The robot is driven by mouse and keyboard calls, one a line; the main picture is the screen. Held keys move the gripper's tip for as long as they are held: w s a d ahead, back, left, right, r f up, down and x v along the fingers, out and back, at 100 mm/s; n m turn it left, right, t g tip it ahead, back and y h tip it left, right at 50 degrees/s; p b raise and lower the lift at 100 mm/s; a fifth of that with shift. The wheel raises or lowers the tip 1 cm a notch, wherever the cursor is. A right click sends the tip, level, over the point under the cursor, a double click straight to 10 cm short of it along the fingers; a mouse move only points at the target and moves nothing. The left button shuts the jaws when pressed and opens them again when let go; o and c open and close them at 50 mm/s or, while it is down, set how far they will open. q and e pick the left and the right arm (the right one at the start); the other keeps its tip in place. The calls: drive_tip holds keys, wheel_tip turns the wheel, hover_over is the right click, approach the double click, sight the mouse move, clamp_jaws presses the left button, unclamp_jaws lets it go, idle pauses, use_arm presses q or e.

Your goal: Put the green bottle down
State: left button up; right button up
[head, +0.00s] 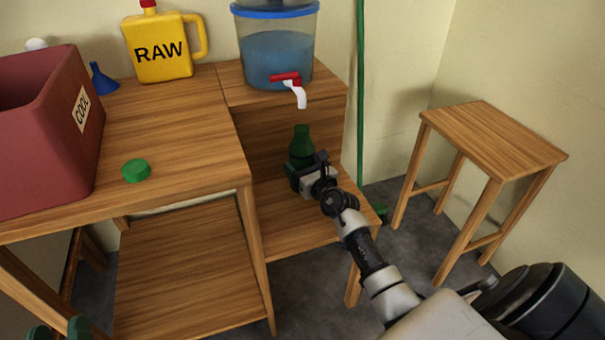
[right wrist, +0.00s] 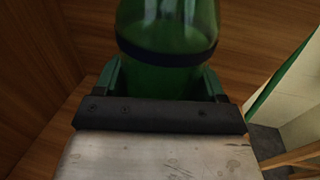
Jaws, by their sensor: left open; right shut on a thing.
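The green bottle (head: 301,145) is upright over the low shelf (head: 290,232), below the dispenser's tap. My right gripper (head: 311,178) is shut around its body; the right wrist view shows the bottle (right wrist: 165,45) between the green fingers (right wrist: 160,82). The gripper hides the bottle's lower part, so I cannot tell whether its base touches the shelf. The bottle's mouth looks open. A green round cap (head: 136,171) lies apart on the tabletop. My left gripper (head: 59,330) is at the lower left edge, only its green fingertips showing, apart and empty.
The dispenser (head: 277,55) with blue liquid and a red-handled tap (head: 288,80) stands above the bottle. A yellow RAW jug (head: 160,55), blue funnel (head: 103,80) and red COOL box (head: 45,135) are on the table. An empty wooden stool (head: 495,140) stands right.

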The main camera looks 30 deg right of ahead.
use_arm(q)
drive_tip(key=shift+s+d+r+t+h+b, duration=0.1)
drive_tip(key=shift+s+r+t+h+b, duration=0.3)
drive_tip(key=shift+r+t, duration=0.5)
drive_tip(key=shift+s+d+r+t+h+b, duration=0.1)
drive_tip(key=shift+s+r+t+h, duration=0.1)
drive_tip(key=shift+s+r+t, duration=0.45)
use_arm(e)
drive_tip(key=shift+f, duration=0.85)
use_arm(q)
drive_tip(key=shift+w+r+t, duration=0.15)
drive_tip(key=shift+r+t, duration=0.1)
drive_tip(key=shift+r, duration=0.05)
use_arm(e)
drive_tip(key=shift+f, duration=0.1)
drive_tip(key=o, duration=1)
use_arm(q)
drive_tip(key=shift+a+r, duration=0.1)
